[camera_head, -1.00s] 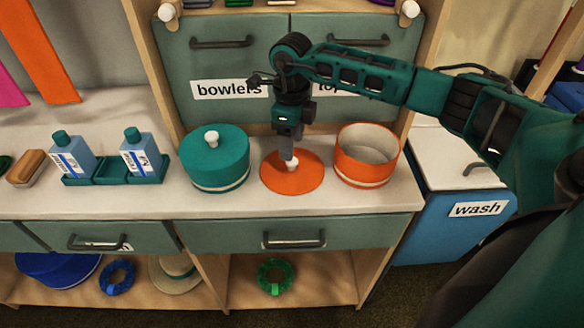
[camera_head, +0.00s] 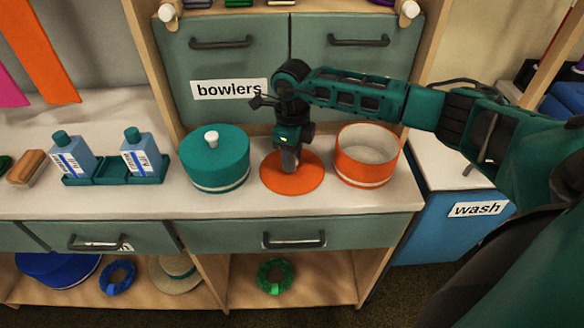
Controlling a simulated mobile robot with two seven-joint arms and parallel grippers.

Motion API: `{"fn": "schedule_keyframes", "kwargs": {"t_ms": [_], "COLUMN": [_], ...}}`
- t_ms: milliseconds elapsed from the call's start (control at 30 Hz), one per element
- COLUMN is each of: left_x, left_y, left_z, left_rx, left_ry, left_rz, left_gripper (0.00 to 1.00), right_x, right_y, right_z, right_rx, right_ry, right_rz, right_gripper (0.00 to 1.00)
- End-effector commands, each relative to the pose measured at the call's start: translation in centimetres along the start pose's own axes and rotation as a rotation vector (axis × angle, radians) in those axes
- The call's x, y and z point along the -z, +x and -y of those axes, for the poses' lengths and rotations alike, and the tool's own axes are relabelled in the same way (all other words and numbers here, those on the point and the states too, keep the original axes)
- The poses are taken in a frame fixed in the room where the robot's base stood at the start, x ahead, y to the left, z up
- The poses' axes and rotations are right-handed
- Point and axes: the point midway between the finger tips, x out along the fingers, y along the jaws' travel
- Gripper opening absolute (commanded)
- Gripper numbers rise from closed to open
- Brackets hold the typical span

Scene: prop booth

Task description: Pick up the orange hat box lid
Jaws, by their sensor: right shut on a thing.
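The orange hat box lid (camera_head: 306,182) is a flat disc lying on the white counter. Its knob is hidden behind my gripper's fingers. My right gripper (camera_head: 290,167) points straight down over the middle of the lid and is shut on the knob. The open orange hat box (camera_head: 366,168) stands just right of the lid, its pale inside showing. My left gripper is not in view.
A teal hat box (camera_head: 215,162) with a white knob stands close left of the lid. A teal tray with two blue bottles (camera_head: 142,156) is farther left. Drawers labelled bowlers (camera_head: 228,89) rise behind. A counter edge runs in front.

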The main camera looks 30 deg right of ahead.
Motion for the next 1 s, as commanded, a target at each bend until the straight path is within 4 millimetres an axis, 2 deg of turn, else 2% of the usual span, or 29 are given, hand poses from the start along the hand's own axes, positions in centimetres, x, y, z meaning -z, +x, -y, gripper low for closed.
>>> {"fn": "schedule_keyframes", "kwargs": {"t_ms": [33,200,467,633,767,1000], "left_x": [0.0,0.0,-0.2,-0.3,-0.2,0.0], "left_y": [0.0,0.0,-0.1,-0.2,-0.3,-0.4], "left_z": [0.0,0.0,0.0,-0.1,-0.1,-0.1], "left_rx": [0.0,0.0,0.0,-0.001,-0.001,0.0], "left_ry": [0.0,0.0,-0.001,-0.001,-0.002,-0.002], "left_rz": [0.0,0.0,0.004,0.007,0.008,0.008], "left_gripper": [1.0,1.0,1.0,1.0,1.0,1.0], "right_x": [0.0,0.0,0.0,-0.1,-0.1,-0.1], "right_y": [0.0,0.0,-0.1,-1.2,-3.2,-9.6], "right_z": [0.0,0.0,0.0,0.1,0.1,0.1], "right_rx": [0.0,0.0,0.001,0.001,0.002,0.004], "right_ry": [0.0,0.0,0.0,0.0,0.0,0.0], "right_rz": [0.0,0.0,0.001,0.003,0.004,0.007], "right_gripper": [0.16,0.01,0.0,0.0,0.0,0.0]}}
